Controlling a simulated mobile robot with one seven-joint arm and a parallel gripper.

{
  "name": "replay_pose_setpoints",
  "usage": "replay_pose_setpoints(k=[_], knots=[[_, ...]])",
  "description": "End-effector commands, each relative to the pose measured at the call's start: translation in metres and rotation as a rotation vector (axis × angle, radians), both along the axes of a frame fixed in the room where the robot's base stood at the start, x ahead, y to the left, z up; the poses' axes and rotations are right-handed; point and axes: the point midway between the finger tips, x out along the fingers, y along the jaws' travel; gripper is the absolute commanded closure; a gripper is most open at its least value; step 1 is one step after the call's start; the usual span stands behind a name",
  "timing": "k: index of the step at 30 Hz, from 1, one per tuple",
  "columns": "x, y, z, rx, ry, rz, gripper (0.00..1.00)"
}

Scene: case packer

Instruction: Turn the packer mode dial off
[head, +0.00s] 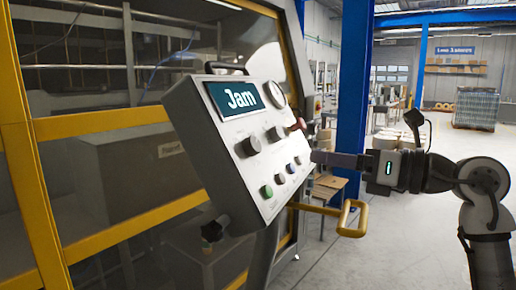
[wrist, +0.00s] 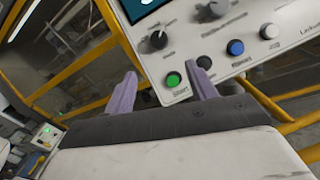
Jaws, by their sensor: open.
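The grey slanted control panel (head: 230,150) is at the centre of the head view, its screen (head: 231,100) reading "Jam". A black dial (head: 251,146) sits below the screen's left part. It also shows in the wrist view as a dial with a white pointer (wrist: 158,40), with a small blurred label that may read "Mode". A second dark knob (head: 275,134) is to its right. My gripper (head: 320,157) is at the panel's right side in the head view. In the wrist view my gripper (wrist: 163,70) is open and empty, its fingers below the dial, near the green button.
A lower row holds a green button (wrist: 173,80), a black one (wrist: 204,62), a blue one (wrist: 235,47) and a white one (wrist: 268,30). A red knob (head: 298,125) sticks out at the panel's right. A yellow handle (head: 352,218) juts out below. Yellow-framed guarding (head: 25,150) stands left.

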Motion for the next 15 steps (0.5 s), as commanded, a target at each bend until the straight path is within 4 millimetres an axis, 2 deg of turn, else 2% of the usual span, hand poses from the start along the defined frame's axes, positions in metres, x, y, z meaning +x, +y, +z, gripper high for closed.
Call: replay_pose_setpoints(k=[5, 15], knots=[[0.012, 0.021, 0.002, -0.001, 0.002, 0.006, 0.43], [0.048, 0.083, 0.003, 0.002, 0.001, 0.006, 0.43]])
